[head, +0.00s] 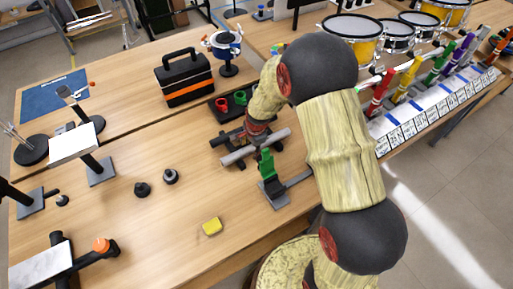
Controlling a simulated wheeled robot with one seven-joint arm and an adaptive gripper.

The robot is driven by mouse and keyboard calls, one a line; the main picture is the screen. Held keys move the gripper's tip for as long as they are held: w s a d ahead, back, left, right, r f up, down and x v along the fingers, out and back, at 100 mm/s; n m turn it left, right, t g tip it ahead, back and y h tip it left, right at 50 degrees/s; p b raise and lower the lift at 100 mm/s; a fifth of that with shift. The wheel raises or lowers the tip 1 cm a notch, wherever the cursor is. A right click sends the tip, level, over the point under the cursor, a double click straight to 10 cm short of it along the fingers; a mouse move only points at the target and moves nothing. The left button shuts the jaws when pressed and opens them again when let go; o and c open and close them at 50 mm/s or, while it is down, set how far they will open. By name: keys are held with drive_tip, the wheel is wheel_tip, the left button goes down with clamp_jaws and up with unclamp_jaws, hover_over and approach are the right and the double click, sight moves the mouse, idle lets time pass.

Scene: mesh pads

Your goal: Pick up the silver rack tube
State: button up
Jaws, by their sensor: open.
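The silver rack tube (236,155) is a grey cylinder lying slantwise across dark supports on the wooden table, near the middle of the head view. My gripper (257,138) is at the end of my arm, pointing down at the middle of the tube. Its jaws are open. The fingers are small and dark here, and I cannot tell whether they touch the tube or straddle it. The gripper hides part of the tube's middle.
A green upright piece (267,165) on a grey plate stands just in front of the tube. Black holders with red and green cups (222,104) sit behind it. A black toolbox (184,78) stands farther back.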

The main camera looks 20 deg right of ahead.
drive_tip(key=c, duration=0.3)
clamp_jaws()
idle(0.5)
